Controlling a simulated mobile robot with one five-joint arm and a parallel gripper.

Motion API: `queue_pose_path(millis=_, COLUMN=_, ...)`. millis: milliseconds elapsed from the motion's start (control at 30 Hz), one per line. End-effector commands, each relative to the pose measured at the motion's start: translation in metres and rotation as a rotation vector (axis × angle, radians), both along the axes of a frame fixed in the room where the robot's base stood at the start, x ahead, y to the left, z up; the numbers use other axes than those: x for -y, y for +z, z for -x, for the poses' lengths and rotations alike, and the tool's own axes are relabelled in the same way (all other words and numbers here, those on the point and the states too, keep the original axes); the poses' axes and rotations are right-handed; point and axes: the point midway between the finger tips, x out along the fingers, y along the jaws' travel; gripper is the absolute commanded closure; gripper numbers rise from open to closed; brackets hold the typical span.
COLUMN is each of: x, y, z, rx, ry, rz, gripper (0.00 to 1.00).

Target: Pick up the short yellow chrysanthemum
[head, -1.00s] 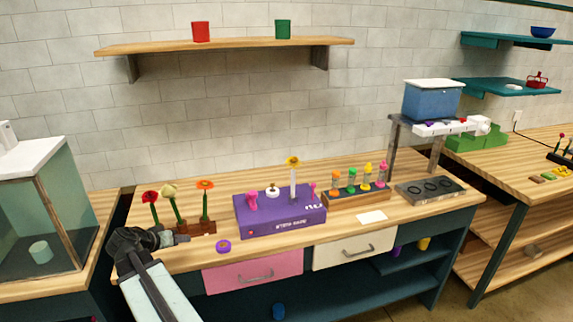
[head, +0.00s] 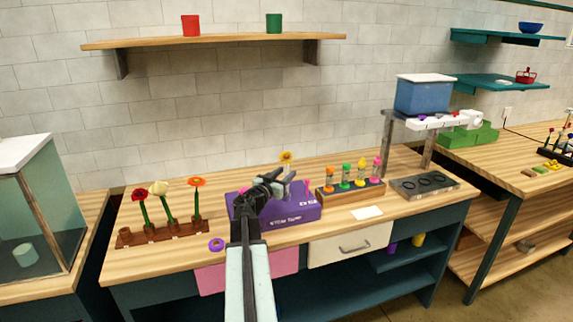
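My gripper (head: 288,180) is over the purple box, just below the flower head in the picture. I cannot tell whether it touches the stem, or whether its fingers are open or shut. A pale yellow flower (head: 161,191) stands in the brown rack (head: 163,236) at the left, between a red flower (head: 139,194) and an orange one (head: 196,182). I cannot tell which yellow flower is the short chrysanthemum.
A wooden rack (head: 351,192) with several coloured-top tubes stands right of the box. A white card (head: 367,213) and a dark tray (head: 424,188) lie further right. A purple ring (head: 216,244) lies at the front left. A shelf (head: 215,41) hangs above.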

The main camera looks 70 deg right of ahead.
Motion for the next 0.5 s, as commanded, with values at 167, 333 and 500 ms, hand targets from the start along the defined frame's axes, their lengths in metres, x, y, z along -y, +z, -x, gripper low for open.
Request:
queue_pose_path(millis=167, x=0.031, y=0.004, z=0.001, rx=0.0, ry=-0.001, rz=0.0, gripper=0.61)
queue_pose_path(millis=333, x=0.048, y=0.003, z=0.005, rx=0.0, ry=0.0, rz=-0.001, gripper=0.61)
queue_pose_path(millis=500, x=0.046, y=0.003, z=0.005, rx=0.0, ry=0.002, rz=-0.001, gripper=0.64)
